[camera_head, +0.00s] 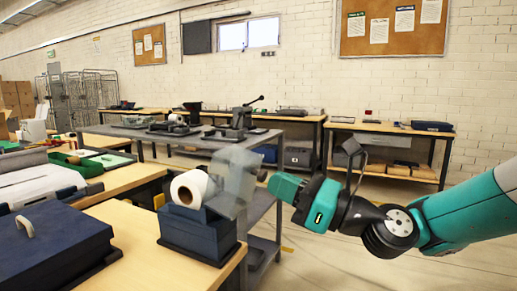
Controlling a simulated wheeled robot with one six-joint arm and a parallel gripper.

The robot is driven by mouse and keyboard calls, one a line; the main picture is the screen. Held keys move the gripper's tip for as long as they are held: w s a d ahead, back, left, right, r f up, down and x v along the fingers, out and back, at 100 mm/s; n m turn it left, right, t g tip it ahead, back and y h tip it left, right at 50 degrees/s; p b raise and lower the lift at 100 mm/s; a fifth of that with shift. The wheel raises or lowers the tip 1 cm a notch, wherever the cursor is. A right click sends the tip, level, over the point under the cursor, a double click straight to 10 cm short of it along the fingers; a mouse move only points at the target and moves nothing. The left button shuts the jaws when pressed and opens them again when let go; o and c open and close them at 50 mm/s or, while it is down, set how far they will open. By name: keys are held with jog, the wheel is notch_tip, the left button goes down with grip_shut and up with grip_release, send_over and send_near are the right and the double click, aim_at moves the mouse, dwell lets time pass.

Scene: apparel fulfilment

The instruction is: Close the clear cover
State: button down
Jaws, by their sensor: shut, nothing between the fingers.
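A dark blue dispenser (195,234) stands on the wooden bench near the middle of the view, with a white roll (187,188) on top. The clear cover (236,171) is see-through and stands raised, tilted up at the right side of the roll, so the roll is uncovered. My gripper (267,182) is right beside the cover's right side, pointing left. It is shut and holds nothing. Its fingertips are small and partly lost against the cover, so I cannot tell whether they touch it.
A dark blue lidded box (52,250) with a pale handle sits at the front left. A green tray (78,163) is on the bench behind it. A grey metal table (180,138) with dark tools stands behind the dispenser. The floor (340,245) at the right is clear below my arm.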

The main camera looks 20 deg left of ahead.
aim_at(247, 169)
jog(key=p+x, duration=0.3)
jog(key=shift+d+r, duration=0.1)
jog(key=shift+r, duration=0.1)
jog(key=shift+a+f+b, duration=0.1)
jog(key=shift+a+b, duration=0.25)
jog(key=shift+a, duration=0.55)
